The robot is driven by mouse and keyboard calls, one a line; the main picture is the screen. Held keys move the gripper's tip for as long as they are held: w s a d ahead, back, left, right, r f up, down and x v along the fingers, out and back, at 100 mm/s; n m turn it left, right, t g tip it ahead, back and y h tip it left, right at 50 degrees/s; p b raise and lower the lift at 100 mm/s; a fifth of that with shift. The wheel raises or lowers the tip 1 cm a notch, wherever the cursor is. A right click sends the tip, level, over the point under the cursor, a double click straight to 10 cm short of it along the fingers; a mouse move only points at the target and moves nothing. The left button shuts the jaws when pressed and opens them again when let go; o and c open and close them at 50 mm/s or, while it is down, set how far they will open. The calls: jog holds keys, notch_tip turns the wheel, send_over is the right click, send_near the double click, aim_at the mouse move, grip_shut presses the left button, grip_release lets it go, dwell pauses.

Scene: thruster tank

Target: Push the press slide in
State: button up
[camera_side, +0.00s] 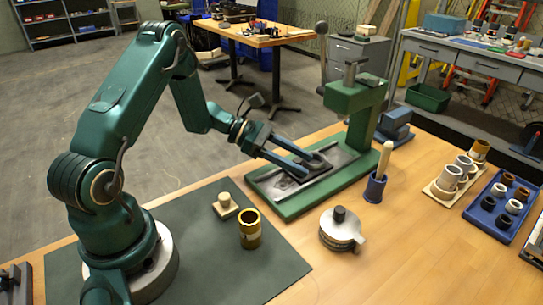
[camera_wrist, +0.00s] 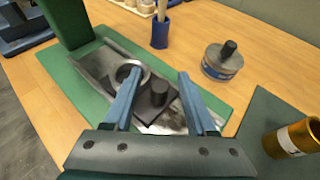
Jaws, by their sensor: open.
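The green press (camera_side: 352,100) stands on the table with a long green base and a metal bed. The press slide (camera_side: 318,163) is a dark plate on that bed, in front of the press column. In the wrist view the slide (camera_wrist: 150,105) carries an upright dark knob (camera_wrist: 160,93) and a pale ring (camera_wrist: 130,72). My gripper (camera_side: 308,161) is open and low over the slide. In the wrist view its fingers (camera_wrist: 159,75) lie on either side of the knob, with gaps visible. The left finger covers part of the ring. I cannot tell whether either finger touches the slide.
A blue cup with a wooden-handled tool (camera_side: 375,186) stands right of the base. A round lidded pot (camera_side: 341,229), a brass cylinder (camera_side: 249,229) and a beige knobbed block (camera_side: 225,206) stand nearer. A blue tray of cups (camera_side: 502,205) is at right.

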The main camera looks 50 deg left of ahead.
jog(key=c, duration=0.9)
grip_shut()
jog(key=shift+s+d, duration=0.1)
jog(key=shift+d, duration=0.05)
dwell(0.4)
